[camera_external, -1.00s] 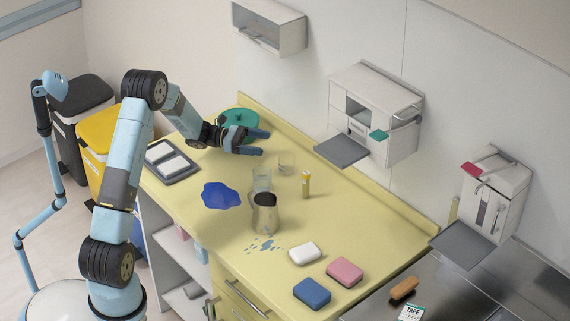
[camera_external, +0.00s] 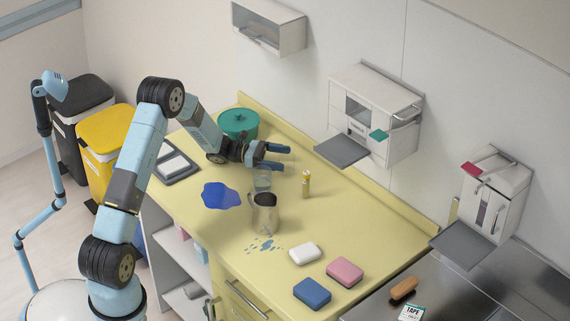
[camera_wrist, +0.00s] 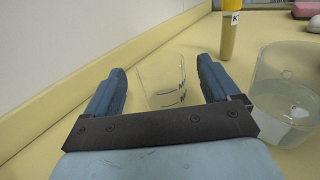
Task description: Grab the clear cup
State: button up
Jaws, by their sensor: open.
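A small, clear, empty-looking cup with dark markings (camera_wrist: 163,82) stands on the yellow counter, between and just ahead of my fingers in the wrist view. In the external view my fingers largely hide it. My gripper (camera_external: 284,159) is open, low over the counter, with one finger on each side of this cup; it also shows in the wrist view (camera_wrist: 162,68). I cannot tell whether a finger touches the cup. A second clear vessel holding liquid (camera_wrist: 290,98) stands close to the right finger; it also shows in the external view (camera_external: 262,181), below my gripper.
A yellow tube (camera_external: 306,185) stands right of the cups. A metal pitcher (camera_external: 265,218) is in front of the liquid-filled vessel, near a blue puddle (camera_external: 220,196). A green round container (camera_external: 238,122) is behind my wrist. The wall edges the counter at the back.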

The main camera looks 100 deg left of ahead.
jog(key=shift+w, duration=0.25)
jog(key=c, duration=1.2)
